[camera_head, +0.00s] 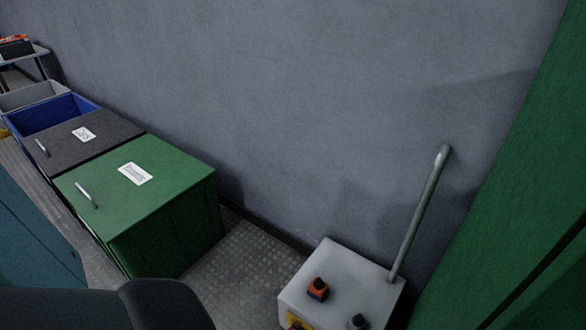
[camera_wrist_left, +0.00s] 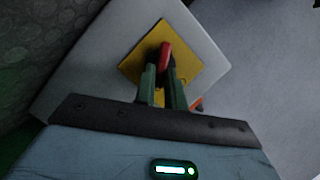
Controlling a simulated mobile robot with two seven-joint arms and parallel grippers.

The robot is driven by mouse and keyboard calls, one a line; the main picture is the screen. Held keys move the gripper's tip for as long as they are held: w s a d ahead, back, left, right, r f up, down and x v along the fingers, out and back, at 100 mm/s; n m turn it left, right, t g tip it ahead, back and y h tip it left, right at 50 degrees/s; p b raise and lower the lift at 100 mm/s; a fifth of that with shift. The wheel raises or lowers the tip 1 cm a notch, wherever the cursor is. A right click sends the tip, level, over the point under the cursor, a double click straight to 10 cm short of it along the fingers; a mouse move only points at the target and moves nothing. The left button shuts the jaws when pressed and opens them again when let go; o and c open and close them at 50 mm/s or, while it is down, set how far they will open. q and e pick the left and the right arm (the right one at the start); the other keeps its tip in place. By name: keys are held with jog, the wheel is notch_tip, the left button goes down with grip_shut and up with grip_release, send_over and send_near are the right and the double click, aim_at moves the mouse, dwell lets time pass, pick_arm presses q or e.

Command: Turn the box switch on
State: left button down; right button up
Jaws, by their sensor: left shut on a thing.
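The grey switch box (camera_head: 340,275) stands against the wall at the lower right of the head view. An orange and black knob (camera_head: 318,289) and a dark knob (camera_head: 358,322) sit on its top, with part of a yellow plate (camera_head: 300,321) on its front. In the left wrist view the yellow plate (camera_wrist_left: 190,58) carries a red switch handle (camera_wrist_left: 165,55). My left gripper (camera_wrist_left: 163,75) is shut on this handle, its green fingers on either side. The gripper is out of the head view. My right gripper is in neither view.
A grey pipe (camera_head: 420,215) rises from the box to the wall. A green bin (camera_head: 160,190), a dark-lidded bin (camera_head: 90,140) and a blue open bin (camera_head: 45,112) stand along the wall at left. A green cabinet (camera_head: 520,220) bounds the right. Patterned floor (camera_head: 235,255) lies between.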

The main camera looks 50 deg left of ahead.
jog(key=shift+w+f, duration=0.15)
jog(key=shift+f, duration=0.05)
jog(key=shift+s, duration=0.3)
pick_arm(q)
jog(key=c, duration=1.5)
grip_release()
jog(key=shift+o, duration=0.2)
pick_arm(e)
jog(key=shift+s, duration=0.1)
pick_arm(q)
jog(key=shift+s, duration=0.15)
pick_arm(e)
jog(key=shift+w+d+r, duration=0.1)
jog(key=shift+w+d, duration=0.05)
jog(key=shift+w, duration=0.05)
